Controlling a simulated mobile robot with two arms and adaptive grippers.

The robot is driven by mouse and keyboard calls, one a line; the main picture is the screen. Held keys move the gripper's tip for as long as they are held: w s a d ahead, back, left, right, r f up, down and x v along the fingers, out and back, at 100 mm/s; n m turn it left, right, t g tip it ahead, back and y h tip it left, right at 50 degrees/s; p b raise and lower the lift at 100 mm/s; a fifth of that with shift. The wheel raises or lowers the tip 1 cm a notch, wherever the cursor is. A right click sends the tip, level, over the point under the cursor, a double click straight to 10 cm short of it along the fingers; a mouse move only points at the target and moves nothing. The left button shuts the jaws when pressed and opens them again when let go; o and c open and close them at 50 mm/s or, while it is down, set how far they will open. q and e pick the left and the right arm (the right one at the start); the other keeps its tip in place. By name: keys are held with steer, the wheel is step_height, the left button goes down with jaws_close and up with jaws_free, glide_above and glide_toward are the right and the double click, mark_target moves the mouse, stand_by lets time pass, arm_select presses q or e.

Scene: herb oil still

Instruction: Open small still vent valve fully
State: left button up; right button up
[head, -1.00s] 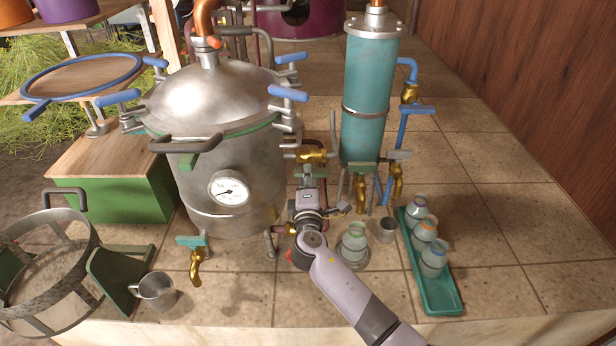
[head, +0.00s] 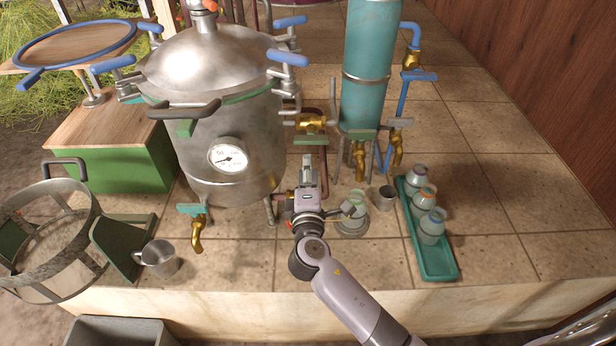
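The steel still (head: 215,110) with a domed lid and a round gauge (head: 229,157) stands left of centre. A brass valve (head: 312,124) sits on a pipe at its right side. The valve's green lever (head: 310,140) shows as a short bar level with the brass body. I cannot tell for sure that this is the vent valve. My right gripper (head: 307,160) is just below the lever in the picture, pointing up toward it, with a small gap between them. Its fingers look close together, but their opening is unclear. My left gripper is not in view.
A teal column (head: 370,65) with brass taps (head: 397,148) stands to the right. A green tray (head: 440,263) holds capped jars. A jar (head: 354,210) and a metal cup (head: 384,198) stand beside my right gripper. A mug (head: 159,257) and a basket (head: 45,235) are at left.

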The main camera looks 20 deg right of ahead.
steer(key=shift+v, duration=1.25)
steer(key=shift+f, duration=0.1)
